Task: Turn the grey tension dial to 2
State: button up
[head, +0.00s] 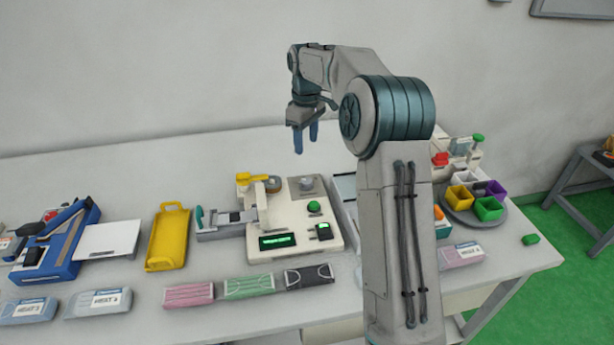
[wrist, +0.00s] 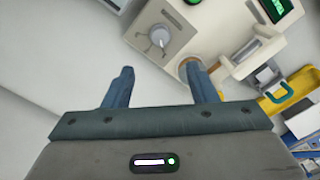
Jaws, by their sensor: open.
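The grey tension dial (head: 307,183) sits on a grey plate at the back right of the cream machine (head: 285,222). In the wrist view the dial (wrist: 159,38) is a round knob with a pale pointer line, with small marks around it; the numbers are too small to read. My gripper (head: 306,150) points down above the table, behind the machine and higher than the dial, not touching it. In the wrist view its blue fingers (wrist: 160,80) are apart with nothing between them, and the dial lies beyond their tips.
The machine carries a green button (head: 314,207), a lit display (head: 277,241) and a yellow-topped lever (head: 244,178). A yellow tray (head: 168,237) stands at left. Mask packs (head: 249,287) lie in front. A turntable with coloured bins (head: 461,217) stands at right. The table behind the machine is clear.

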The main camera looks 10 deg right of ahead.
aim_at(306, 180)
notch_tip(306, 180, down, 13)
dwell(0.3)
jog(key=c, duration=1)
